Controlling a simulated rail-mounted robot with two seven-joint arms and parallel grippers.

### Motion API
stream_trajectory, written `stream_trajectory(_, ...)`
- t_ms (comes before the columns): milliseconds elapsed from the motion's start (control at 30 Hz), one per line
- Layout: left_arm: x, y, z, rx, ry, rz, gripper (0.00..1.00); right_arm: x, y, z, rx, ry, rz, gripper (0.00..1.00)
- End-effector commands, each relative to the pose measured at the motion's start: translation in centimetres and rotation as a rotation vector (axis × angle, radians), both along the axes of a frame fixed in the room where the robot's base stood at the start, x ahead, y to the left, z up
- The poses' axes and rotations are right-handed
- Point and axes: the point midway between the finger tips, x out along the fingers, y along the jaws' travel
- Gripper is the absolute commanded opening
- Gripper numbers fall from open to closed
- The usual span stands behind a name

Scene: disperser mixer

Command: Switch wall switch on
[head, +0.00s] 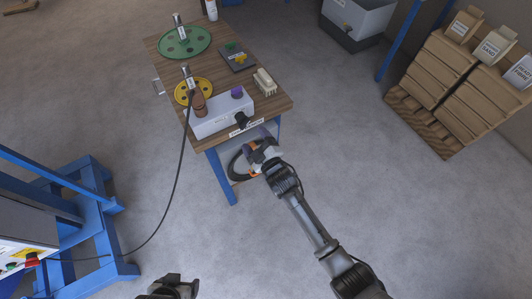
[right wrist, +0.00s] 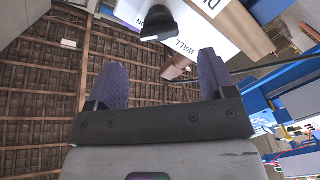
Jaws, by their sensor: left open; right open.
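The wall switch is a pale box (head: 222,117) at the front edge of the wooden table, with a black knob (head: 242,119) on its right end. The knob (right wrist: 158,22) shows close up at the top of the right wrist view, beside partly visible lettering. My right gripper (head: 258,150) is open and empty, just in front of the table edge below the knob. In the right wrist view its two purple fingers (right wrist: 160,68) are spread, with the knob beyond them and not between them. My left gripper (head: 172,286) is at the bottom edge of the head view, away from the table.
The table (head: 270,102) also holds a green disc (head: 184,43), a yellow disc (head: 185,92), a dark tray (head: 237,58) and a brush (head: 265,82). A black cable (head: 174,190) hangs to the blue stand (head: 98,210) at left. Wooden crates (head: 450,85) stand at right.

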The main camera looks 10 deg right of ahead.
Motion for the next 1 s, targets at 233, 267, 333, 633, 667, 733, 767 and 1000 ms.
stream_trajectory(233, 0.0, 0.0, 1.0, 0.001, 0.0, -0.001, 0.76, -4.2, -1.8, 0.1, -0.001, 0.001, 0.0, 0.77)
stream_trajectory(267, 0.0, 0.0, 1.0, 0.001, 0.0, -0.001, 0.76, -4.6, -1.9, 0.1, -0.001, 0.001, 0.0, 0.77)
stream_trajectory(333, 0.0, 0.0, 1.1, 0.0, 0.0, 0.0, 0.76, -5.3, -2.3, 0.0, -0.001, 0.001, 0.0, 0.77)
stream_trajectory(633, 0.0, -0.3, 1.3, -0.011, 0.0, 0.008, 0.76, -6.8, -2.9, 0.1, 0.0, -0.001, -0.001, 0.77)
stream_trajectory(667, 0.0, -0.3, 1.3, -0.012, 0.0, 0.009, 0.76, -6.9, -2.9, 0.0, 0.0, -0.001, -0.001, 0.77)
stream_trajectory(733, 0.0, -0.4, 1.3, -0.014, 0.0, 0.009, 0.76, -6.9, -2.9, 0.0, 0.0, -0.001, -0.001, 0.77)
stream_trajectory(767, 0.0, -0.4, 1.3, -0.013, 0.0, 0.008, 0.76, -6.9, -2.9, 0.0, 0.0, -0.001, -0.001, 0.77)
stream_trajectory(1000, 0.0, -0.3, 1.3, -0.011, 0.001, 0.008, 0.76, -6.9, -2.9, 0.0, 0.0, -0.001, -0.001, 0.77)
